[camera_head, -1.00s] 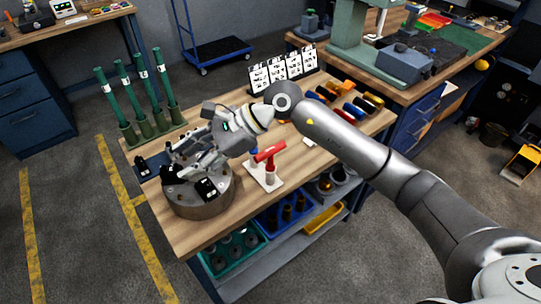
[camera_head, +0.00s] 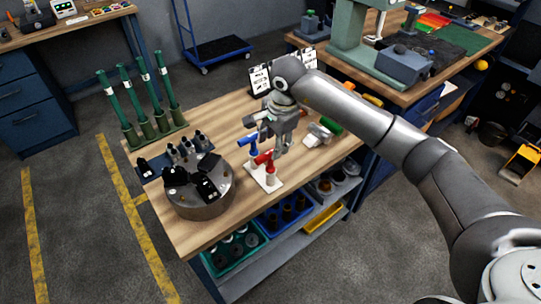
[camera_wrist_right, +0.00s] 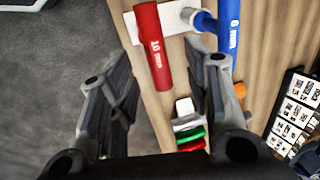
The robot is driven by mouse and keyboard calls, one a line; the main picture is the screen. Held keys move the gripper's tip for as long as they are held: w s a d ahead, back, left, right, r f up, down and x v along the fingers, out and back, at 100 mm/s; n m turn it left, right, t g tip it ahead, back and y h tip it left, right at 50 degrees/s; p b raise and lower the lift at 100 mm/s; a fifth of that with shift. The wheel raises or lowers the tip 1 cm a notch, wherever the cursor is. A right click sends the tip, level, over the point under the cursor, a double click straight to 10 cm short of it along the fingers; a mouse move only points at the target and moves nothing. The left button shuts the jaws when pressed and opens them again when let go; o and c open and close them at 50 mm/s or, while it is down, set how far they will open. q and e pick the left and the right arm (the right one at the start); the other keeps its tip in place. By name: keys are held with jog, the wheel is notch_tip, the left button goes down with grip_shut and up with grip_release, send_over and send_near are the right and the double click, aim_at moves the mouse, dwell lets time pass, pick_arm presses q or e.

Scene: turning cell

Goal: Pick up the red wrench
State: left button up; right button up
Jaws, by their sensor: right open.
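The red wrench (camera_head: 264,158), marked 10 mm in the wrist view (camera_wrist_right: 153,45), rests on a stand with a white base plate (camera_head: 257,177) at the bench's front edge. A blue wrench (camera_head: 248,140), marked 8 mm in the wrist view (camera_wrist_right: 228,30), is beside it on the same stand. My right gripper (camera_head: 273,142) is open and points down just behind the red wrench. In the wrist view, the red handle shows between the open fingers (camera_wrist_right: 160,70); I cannot tell whether they touch it. My left gripper is out of view.
A round chuck (camera_head: 200,195) sits at the bench's left corner, with small dark parts on a blue mat (camera_head: 148,163) behind it. Green tubes stand in a rack (camera_head: 160,138) at the back left. White label cards (camera_head: 262,80) stand at the back.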

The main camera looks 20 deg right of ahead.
aim_at(270, 168)
jog(key=shift+f+p, duration=0.3)
jog(key=shift+p, duration=0.05)
jog(key=f+p, duration=0.2)
jog(key=f, duration=0.1)
jog(key=shift+w+f, duration=0.1)
jog(key=shift+w, duration=0.1)
jog(key=shift+w+f, duration=0.15)
jog(key=shift+f, duration=0.5)
jog(key=shift+r, duration=0.1)
grip_shut()
